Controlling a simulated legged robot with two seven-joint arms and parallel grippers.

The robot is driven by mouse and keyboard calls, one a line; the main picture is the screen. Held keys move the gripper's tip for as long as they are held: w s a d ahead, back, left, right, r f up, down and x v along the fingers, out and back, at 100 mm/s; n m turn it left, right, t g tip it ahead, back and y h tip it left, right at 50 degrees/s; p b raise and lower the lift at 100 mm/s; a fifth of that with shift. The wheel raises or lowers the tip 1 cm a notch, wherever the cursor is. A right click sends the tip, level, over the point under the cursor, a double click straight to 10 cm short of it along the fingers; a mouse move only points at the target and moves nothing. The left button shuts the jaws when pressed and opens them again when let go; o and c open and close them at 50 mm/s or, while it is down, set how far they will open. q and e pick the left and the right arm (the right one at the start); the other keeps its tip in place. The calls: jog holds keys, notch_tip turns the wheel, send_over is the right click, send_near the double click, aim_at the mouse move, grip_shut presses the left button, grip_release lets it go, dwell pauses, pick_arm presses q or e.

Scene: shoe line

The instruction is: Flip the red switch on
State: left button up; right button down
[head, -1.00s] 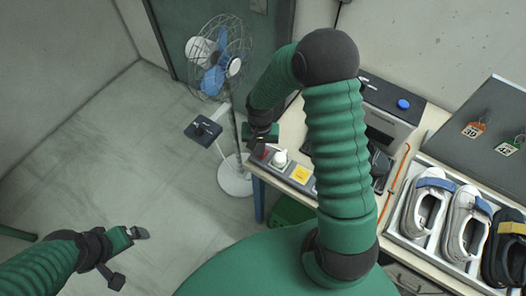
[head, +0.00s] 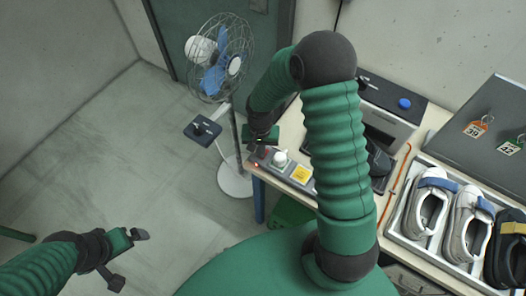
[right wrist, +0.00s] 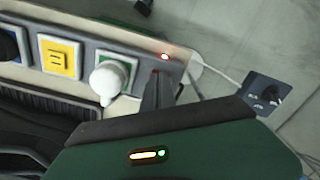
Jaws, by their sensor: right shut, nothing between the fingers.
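The red switch (head: 261,153) is at the left end of a grey power strip (head: 288,175) on the table's left edge. A small red light (right wrist: 165,57) glows beside it in the right wrist view; the switch itself is mostly hidden there by my fingers. My right gripper (head: 258,145) is shut and empty, its tips right at the switch. In the right wrist view the closed fingers (right wrist: 158,90) point at the strip's end; contact is hard to tell. My left gripper (head: 129,259) is open and empty above the floor, far from the strip.
A fan (head: 220,65) stands on the floor behind. Shoes (head: 430,205) lie in a tray at right. The floor at left is clear.

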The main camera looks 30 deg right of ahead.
notch_tip(320, 180, up, 7)
jog(key=p, duration=0.6)
jog(key=shift+f, duration=0.1)
dwell(0.3)
